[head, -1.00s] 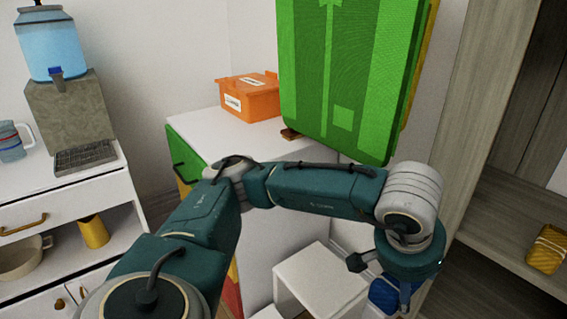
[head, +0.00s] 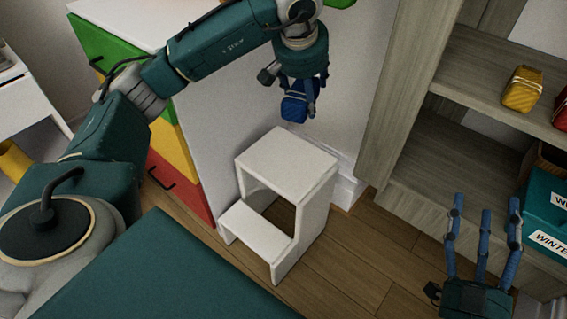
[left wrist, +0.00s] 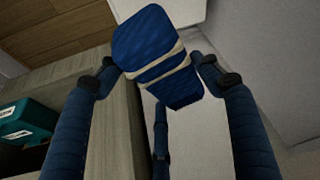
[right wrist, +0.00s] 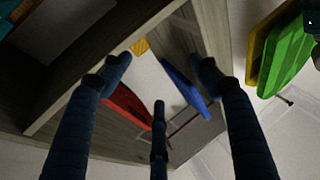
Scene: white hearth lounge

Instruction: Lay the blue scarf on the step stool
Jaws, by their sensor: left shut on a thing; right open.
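The blue scarf (head: 294,108) is a folded bundle with pale bands. My left gripper (head: 304,98) is shut on it and holds it in the air, above the back of the step stool in the head view. In the left wrist view the scarf (left wrist: 155,55) sits between the fingertips. The white step stool (head: 290,158) stands on the wood floor with a lower step at its front left, and its top is bare. My right gripper (head: 484,225) is open and empty at the lower right, with its fingers pointing up in the head view.
A cabinet with green, yellow and red drawers (head: 185,180) stands left of the stool. A wooden shelf unit (head: 420,165) is on the right, with a yellow folded bundle (head: 523,88) and teal boxes (head: 546,205). The floor (head: 350,265) right of the stool is clear.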

